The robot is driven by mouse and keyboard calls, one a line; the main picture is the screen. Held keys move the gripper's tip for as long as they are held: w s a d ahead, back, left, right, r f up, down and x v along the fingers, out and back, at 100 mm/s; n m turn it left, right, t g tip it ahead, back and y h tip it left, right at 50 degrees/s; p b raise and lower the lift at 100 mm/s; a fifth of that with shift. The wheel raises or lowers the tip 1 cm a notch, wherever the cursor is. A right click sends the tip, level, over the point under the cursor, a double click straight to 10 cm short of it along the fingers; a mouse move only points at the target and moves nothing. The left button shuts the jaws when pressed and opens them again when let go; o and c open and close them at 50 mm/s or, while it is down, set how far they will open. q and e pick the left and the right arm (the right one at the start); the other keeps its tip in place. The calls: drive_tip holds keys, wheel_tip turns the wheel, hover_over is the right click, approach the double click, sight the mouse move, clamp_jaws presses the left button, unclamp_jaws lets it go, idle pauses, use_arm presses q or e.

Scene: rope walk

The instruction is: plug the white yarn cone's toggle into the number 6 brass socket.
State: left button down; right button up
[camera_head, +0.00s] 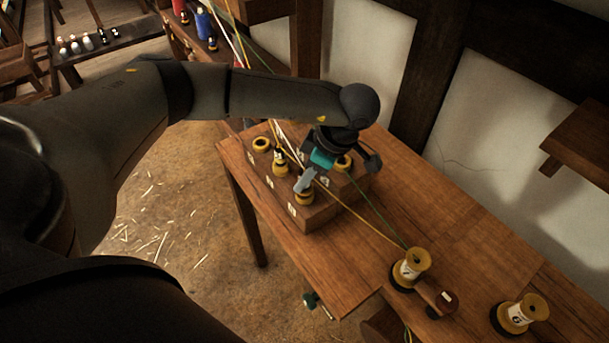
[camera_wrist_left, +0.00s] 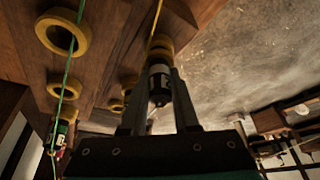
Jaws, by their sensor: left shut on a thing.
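My left gripper (camera_head: 306,181) is shut on a dark toggle (camera_wrist_left: 159,82) with a pale label. A yellow cord runs from the toggle past a brass ring socket (camera_wrist_left: 160,46) just beyond it. In the head view the gripper is low over a front brass socket (camera_head: 304,197) on the wooden block (camera_head: 322,212); whether the toggle touches it is unclear. White cords (camera_head: 284,131) reach the block's back; the white cone is not identifiable. A brass spool-shaped piece (camera_head: 519,314) at lower right has a white band that seems to read 6. The block's numerals are too small to read. My right gripper is not in view.
Another brass spool-shaped piece (camera_head: 410,269) stands on the table (camera_head: 465,235), with yellow and green cords running to it. Another toggle (camera_head: 280,158) stands in a socket nearby. Red (camera_head: 179,6) and blue (camera_head: 203,24) cones stand at the back. A wall shelf (camera_head: 580,150) juts out at right.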

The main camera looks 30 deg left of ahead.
use_arm(q)
drive_tip(key=shift+f+b, duration=0.45)
drive_tip(key=shift+f, duration=0.1)
drive_tip(key=c, duration=0.9)
unclamp_jaws()
drive_tip(key=shift+c, duration=0.2)
drive_tip(key=p+v, duration=0.6)
drive_tip(key=v, duration=0.5)
drive_tip(key=shift+d, duration=0.1)
